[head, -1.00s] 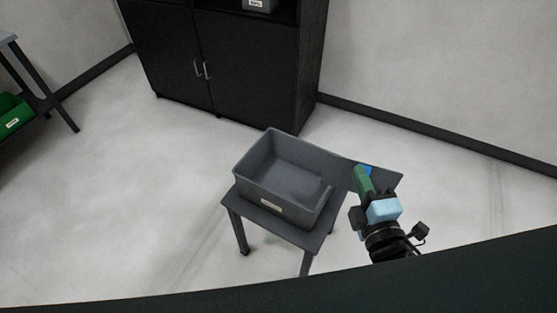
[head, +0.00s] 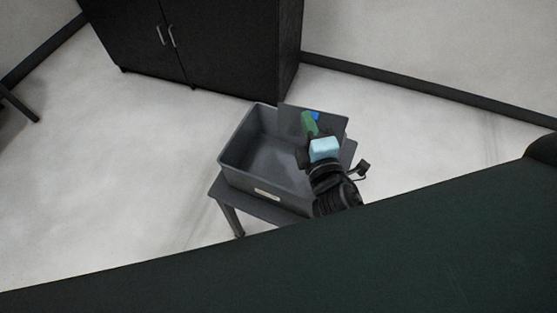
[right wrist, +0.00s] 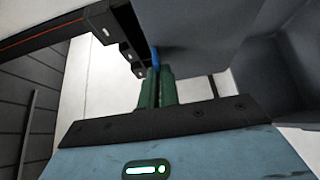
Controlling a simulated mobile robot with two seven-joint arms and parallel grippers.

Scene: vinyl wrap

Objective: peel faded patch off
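A flat dark grey sheet (head: 291,119), perhaps the faded patch, hangs at my right gripper (head: 307,116) with a small blue tab (head: 316,115) at its edge. In the right wrist view the green fingers (right wrist: 157,72) are close together on the blue tab (right wrist: 155,58), and the grey sheet (right wrist: 195,35) spreads beyond them. In the head view the sheet overlaps the right side of a grey bin (head: 235,179). I cannot tell whether it touches the bin. My left gripper is out of view.
The bin has a white label and stands on a small grey table (head: 228,196). A large dark green surface (head: 300,265) fills the foreground. A black cabinet (head: 225,45) stands behind.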

